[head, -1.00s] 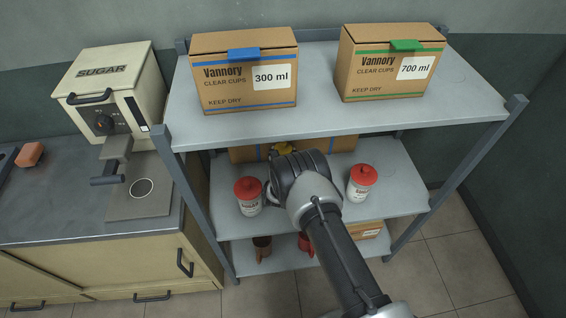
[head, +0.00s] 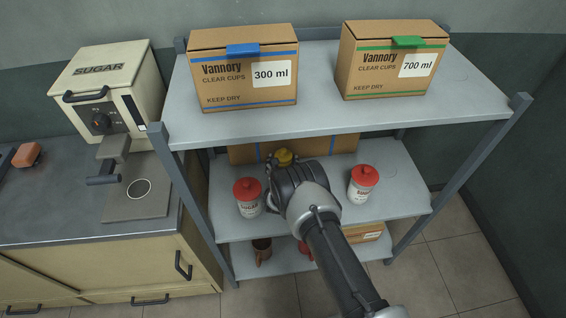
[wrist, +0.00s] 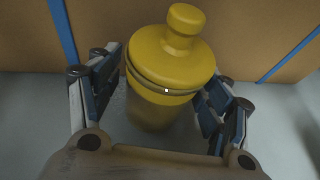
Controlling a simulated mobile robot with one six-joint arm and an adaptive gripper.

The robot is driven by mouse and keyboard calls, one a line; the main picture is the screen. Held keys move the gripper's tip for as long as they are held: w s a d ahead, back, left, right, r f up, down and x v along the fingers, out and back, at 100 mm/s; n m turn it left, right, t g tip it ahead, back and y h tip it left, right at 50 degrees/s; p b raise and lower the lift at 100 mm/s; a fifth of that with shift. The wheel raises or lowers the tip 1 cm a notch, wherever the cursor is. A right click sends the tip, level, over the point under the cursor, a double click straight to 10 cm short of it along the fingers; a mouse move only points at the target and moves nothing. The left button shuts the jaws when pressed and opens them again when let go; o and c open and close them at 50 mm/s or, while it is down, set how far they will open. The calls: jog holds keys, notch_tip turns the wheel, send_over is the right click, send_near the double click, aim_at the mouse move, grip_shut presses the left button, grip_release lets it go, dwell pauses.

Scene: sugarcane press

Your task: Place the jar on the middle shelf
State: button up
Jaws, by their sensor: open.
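The jar with a yellow lid (head: 284,157) is at the middle shelf (head: 393,200), in front of a cardboard box. In the head view my gripper hides most of its body. The wrist view shows the yellow jar (wrist: 172,58) upright between my fingers. My gripper (wrist: 165,88) is open, with one finger on each side of the jar and visible space beside the lid. The jar's base is hard to make out.
Red-lidded jars stand left (head: 248,197) and right (head: 362,184) of my gripper on the same shelf. A cardboard box (head: 345,147) is behind. The top shelf (head: 330,108) overhangs, holding two boxes.

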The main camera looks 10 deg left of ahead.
aim_at(282, 166)
jog(key=shift+r, duration=0.1)
jog(key=shift+s+r, duration=0.2)
jog(key=shift+s, duration=0.1)
jog(key=p+v, duration=0.3)
jog(key=v, duration=0.2)
jog(key=shift+s+r, duration=0.2)
jog(key=shift+s, duration=0.05)
jog(key=shift+s+d+r, duration=0.1)
jog(key=shift+s, duration=0.55)
